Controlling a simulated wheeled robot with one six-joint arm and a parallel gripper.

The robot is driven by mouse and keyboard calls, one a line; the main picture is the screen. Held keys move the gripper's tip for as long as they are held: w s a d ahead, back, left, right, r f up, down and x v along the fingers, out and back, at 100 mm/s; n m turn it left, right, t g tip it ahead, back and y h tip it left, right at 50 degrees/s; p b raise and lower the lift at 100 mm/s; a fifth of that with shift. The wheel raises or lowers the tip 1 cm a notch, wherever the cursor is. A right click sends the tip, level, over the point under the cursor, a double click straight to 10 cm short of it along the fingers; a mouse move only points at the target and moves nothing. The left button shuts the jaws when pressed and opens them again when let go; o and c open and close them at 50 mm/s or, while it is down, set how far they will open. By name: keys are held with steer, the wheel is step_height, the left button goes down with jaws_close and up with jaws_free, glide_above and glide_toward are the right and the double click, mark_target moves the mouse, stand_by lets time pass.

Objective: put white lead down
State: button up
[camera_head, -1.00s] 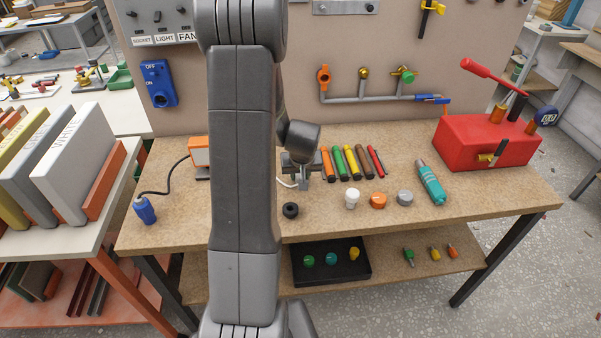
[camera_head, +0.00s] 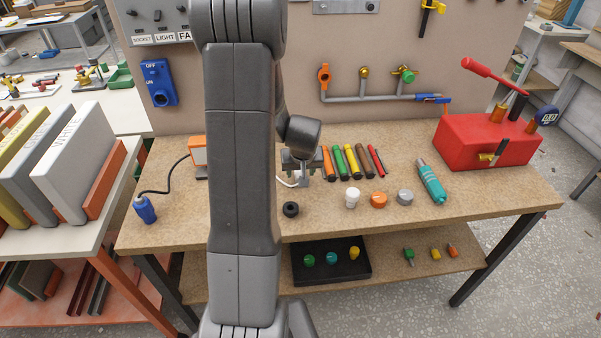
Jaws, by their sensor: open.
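A white lead (camera_head: 286,183) shows as a short curved piece on the workbench (camera_head: 230,222), just left of my gripper and partly hidden behind my arm. My gripper (camera_head: 303,180) points down close over the bench top, left of the row of coloured sticks. Its jaws are open. The lead's end near the jaws is too small to make out, and I cannot tell whether it touches a finger.
Orange, green, yellow, brown and red sticks (camera_head: 338,162) lie right of my gripper. A black ring (camera_head: 291,209), a white cap (camera_head: 352,198), an orange cap (camera_head: 378,200) and a grey cap (camera_head: 405,197) stand in front. A teal tool (camera_head: 431,183) lies further right.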

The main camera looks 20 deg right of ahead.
steer(key=v, duration=1)
steer(key=shift+s+r+b, duration=0.25)
steer(key=shift+r+b, duration=0.05)
steer(key=shift+f, duration=0.15)
steer(key=x, duration=1.1)
steer(key=shift+w+p, duration=0.1)
steer(key=shift+p, duration=0.3)
steer(key=shift+w+f, duration=0.15)
steer(key=shift+f, duration=0.45)
steer(key=shift+r, duration=0.2)
